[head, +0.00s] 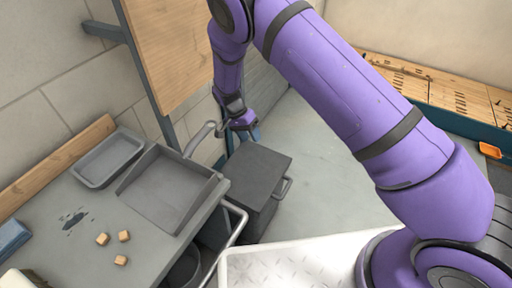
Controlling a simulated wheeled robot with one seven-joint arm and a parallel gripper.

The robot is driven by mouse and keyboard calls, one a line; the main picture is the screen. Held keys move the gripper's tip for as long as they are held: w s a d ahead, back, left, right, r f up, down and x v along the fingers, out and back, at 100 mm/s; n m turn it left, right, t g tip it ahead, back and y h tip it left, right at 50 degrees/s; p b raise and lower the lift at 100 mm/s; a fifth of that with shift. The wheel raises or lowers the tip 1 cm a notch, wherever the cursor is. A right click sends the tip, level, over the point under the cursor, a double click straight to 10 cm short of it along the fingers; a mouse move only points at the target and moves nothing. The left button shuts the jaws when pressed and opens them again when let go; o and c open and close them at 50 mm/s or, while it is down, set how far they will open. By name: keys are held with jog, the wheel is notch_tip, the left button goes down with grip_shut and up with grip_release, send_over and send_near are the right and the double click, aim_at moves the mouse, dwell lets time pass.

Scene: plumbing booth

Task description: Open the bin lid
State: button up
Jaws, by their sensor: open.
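The bin (245,209) is a dark grey box standing on the floor just right of the workbench. Its flat lid (258,172) looks shut. A bar handle (283,188) sticks out on the bin's right side. My gripper (247,133) is small in the head view, just beyond the lid's far left edge. It is open and appears empty, and I see no contact with the lid. Its height over the lid is hard to judge from this one view.
Floor (320,180) right of the bin is clear.

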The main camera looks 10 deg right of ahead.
jog(key=s+d, duration=0.1)
jog(key=s, duration=0.5)
jog(key=shift+s+d+r, duration=0.25)
jog(key=shift+d+r, duration=0.05)
